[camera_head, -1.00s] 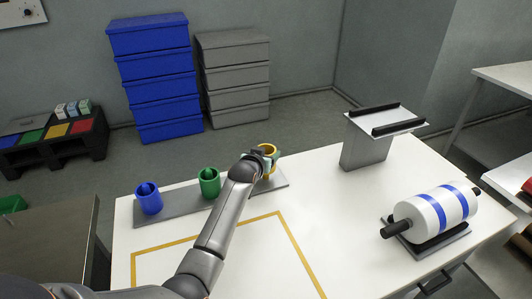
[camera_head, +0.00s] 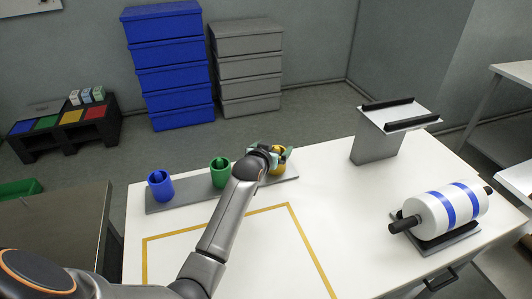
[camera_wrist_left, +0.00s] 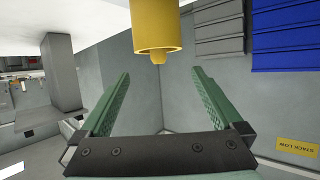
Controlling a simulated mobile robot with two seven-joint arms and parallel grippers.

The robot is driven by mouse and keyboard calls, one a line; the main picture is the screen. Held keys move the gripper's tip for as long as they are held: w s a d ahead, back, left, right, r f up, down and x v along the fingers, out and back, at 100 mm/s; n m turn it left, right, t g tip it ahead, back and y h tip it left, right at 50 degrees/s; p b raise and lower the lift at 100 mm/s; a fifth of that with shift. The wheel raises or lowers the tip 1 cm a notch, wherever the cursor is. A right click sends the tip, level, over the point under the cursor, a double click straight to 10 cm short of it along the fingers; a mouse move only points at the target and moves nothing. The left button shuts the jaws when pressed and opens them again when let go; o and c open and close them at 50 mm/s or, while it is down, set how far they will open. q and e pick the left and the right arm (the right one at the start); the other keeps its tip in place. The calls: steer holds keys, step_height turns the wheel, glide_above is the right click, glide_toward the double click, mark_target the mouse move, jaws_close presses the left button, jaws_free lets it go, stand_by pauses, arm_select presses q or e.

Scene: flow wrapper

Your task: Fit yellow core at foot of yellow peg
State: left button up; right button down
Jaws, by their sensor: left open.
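The yellow core (camera_head: 278,165) stands at the right end of the grey peg board (camera_head: 203,202), partly hidden by my left arm in the head view. In the left wrist view the yellow core (camera_wrist_left: 157,25) fills the top middle, and the tip of the yellow peg (camera_wrist_left: 158,57) pokes out of its end. The core is around the peg; its foot is out of sight. My left gripper (camera_head: 273,152) is open at the core. In the wrist view its green fingers (camera_wrist_left: 160,72) are spread, with the core beyond and between their tips, apart from them. My right gripper is not in view.
A green core (camera_head: 220,172) and a blue core (camera_head: 160,186) stand on the same board. A white roll with blue bands (camera_head: 445,212) lies on a cradle at the right. A grey stand (camera_head: 375,143) is behind it. The taped table area is clear.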

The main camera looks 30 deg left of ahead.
arm_select(q)
steer(key=v, duration=0.8)
steer(key=shift+s+r+p, duration=0.2)
steer(key=shift+s+p, duration=0.05)
steer(key=shift+p, duration=0.2)
